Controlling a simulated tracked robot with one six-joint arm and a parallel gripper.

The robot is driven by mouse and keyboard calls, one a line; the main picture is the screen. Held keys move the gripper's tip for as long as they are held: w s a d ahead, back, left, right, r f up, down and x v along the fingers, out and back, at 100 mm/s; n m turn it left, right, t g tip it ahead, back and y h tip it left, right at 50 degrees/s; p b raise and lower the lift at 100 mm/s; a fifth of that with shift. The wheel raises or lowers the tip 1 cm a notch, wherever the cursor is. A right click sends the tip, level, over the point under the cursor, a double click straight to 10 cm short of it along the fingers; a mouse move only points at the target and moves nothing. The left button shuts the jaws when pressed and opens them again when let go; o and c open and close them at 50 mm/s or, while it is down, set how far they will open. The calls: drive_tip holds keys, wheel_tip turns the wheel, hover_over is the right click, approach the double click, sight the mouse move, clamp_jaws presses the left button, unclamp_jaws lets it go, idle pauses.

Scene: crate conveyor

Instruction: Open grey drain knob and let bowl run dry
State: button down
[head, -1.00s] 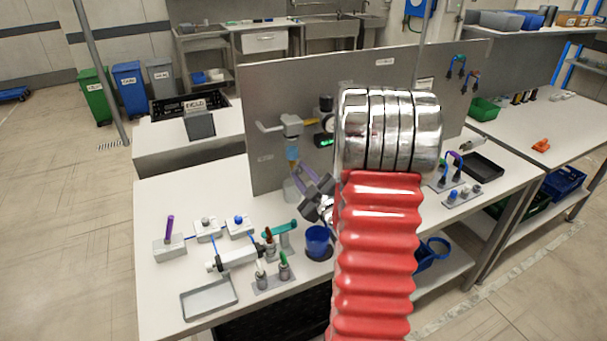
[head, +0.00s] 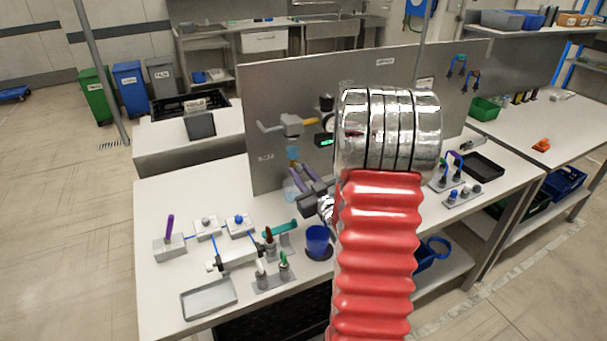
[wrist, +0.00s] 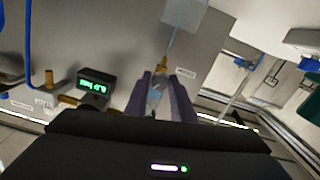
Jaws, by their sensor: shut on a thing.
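The clear bowl (head: 292,153), with blue in it, hangs under the grey valve body (head: 291,125) on the upright panel. My gripper (head: 298,175) comes in from the right just below the bowl, its purple fingers closed around the spot where the grey drain knob sits. The fingers largely hide the knob. In the wrist view, the two purple fingers (wrist: 160,88) have a small pale bluish piece between them, and a brass-coloured part lies just beyond. A clear container (head: 290,190) below the fingers looks bluish.
A digital display (head: 324,140) is on the panel close to my gripper; it also shows in the wrist view (wrist: 95,87). A blue cup (head: 317,240) and a teal-handled valve (head: 281,229) stand in front on the bench. My red arm hides the panel's middle.

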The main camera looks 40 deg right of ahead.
drive_tip(key=shift+a+m, duration=0.1)
drive_tip(key=shift+m, duration=0.2)
drive_tip(key=c, duration=1.5)
unclamp_jaws()
